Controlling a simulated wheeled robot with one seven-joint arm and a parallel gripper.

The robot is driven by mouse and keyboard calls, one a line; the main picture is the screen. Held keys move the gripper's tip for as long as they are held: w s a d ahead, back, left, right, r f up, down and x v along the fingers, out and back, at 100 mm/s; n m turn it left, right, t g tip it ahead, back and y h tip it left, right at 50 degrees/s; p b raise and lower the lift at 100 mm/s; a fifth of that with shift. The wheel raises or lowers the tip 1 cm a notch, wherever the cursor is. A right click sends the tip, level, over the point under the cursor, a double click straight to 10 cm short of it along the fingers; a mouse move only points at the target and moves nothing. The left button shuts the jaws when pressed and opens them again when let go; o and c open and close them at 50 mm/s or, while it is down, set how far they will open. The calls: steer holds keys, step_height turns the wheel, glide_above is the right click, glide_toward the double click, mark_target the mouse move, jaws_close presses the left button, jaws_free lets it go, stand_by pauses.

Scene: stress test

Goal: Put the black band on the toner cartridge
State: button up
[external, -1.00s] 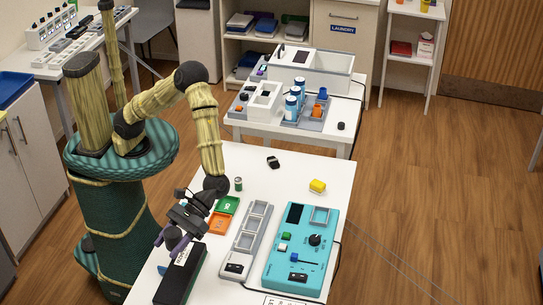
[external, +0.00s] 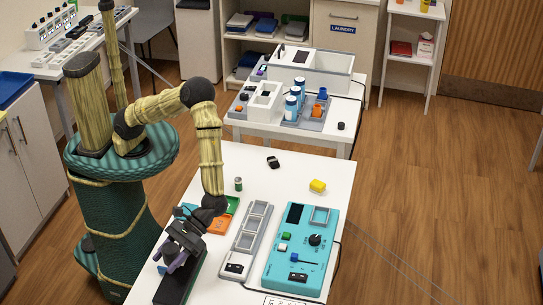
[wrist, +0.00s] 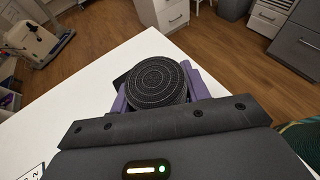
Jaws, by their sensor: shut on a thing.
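A long black box (external: 172,290), which looks like the toner cartridge, lies at the near left of the front table in the external view. My gripper (external: 178,262) is right over its far part and hides its top there. In the wrist view, the purple fingers of my gripper (wrist: 157,88) are shut on a round black thing (wrist: 158,80) with fine concentric rings. It may be the black band; I cannot tell for sure. Whether it touches the box is hidden.
A grey tray (external: 238,250) with square compartments and a teal control panel (external: 325,248) stand right of the box. Orange (external: 218,224) and green trays lie behind. A small black thing (external: 273,162), a yellow block (external: 317,186) and a green can (external: 238,184) stand farther back, with clear table around.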

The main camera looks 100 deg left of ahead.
steer(key=shift+f, duration=1.85)
steer(key=shift+f, duration=0.15)
steer(key=o, duration=1)
steer(key=shift+r, duration=0.25)
steer(key=v, duration=1.2)
